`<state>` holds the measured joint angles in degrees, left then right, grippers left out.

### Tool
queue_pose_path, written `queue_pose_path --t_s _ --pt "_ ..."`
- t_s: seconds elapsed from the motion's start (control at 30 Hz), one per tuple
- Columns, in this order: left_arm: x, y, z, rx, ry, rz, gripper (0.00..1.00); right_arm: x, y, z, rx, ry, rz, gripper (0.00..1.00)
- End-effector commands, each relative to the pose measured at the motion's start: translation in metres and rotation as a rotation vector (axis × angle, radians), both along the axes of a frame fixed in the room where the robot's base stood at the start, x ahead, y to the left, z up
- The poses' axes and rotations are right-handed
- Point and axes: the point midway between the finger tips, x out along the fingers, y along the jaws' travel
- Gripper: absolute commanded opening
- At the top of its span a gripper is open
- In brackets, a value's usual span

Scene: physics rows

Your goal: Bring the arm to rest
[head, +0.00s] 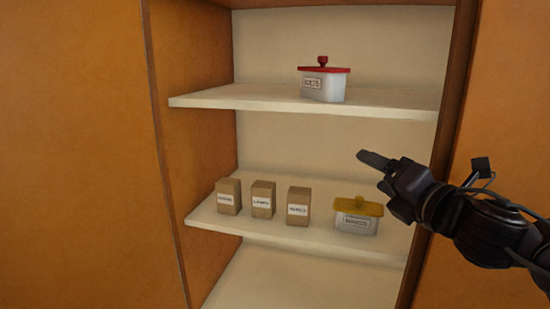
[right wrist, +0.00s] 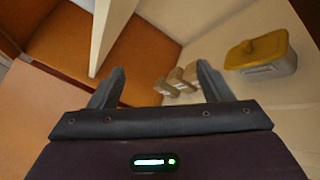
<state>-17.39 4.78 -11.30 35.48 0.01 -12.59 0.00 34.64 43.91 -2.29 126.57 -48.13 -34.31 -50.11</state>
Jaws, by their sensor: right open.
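My right gripper (head: 374,162) reaches in from the right in the head view, in front of the cupboard between the two shelves. In the right wrist view its two fingers (right wrist: 160,85) stand well apart, with nothing between them. It is above a white jar with a yellow lid (head: 358,216), apart from it; the jar also shows in the right wrist view (right wrist: 262,56). My left gripper is not in view.
Three brown boxes (head: 228,196) (head: 263,199) (head: 298,206) stand in a row on the lower shelf (head: 270,228). A white jar with a red lid (head: 323,83) stands on the upper shelf (head: 235,98). Orange panels (head: 75,160) flank the opening.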

Motion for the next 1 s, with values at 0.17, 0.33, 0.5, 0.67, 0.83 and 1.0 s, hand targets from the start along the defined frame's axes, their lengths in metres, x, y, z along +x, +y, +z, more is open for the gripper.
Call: queue_pose_path --t_s 0.17,0.33,0.5,0.67,0.83,1.0 --pt "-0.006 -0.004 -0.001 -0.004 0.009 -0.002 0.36 -0.003 0.008 -0.110 0.466 0.307 -0.175 0.72" --pt "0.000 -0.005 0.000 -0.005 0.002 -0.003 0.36 -0.039 0.000 -0.217 0.908 0.613 -0.466 0.72" --pt "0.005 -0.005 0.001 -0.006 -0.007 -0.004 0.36 -0.102 -0.009 -0.308 1.267 0.866 -0.825 0.72" --pt "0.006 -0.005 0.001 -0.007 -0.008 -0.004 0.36 -0.156 -0.011 -0.357 1.465 1.004 -1.105 0.72" --pt "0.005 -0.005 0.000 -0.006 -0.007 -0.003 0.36 -0.208 -0.010 -0.391 1.607 1.098 -1.369 0.72" --pt "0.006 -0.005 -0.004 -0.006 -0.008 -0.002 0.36 -0.240 -0.008 -0.427 1.683 1.145 -1.565 0.72"
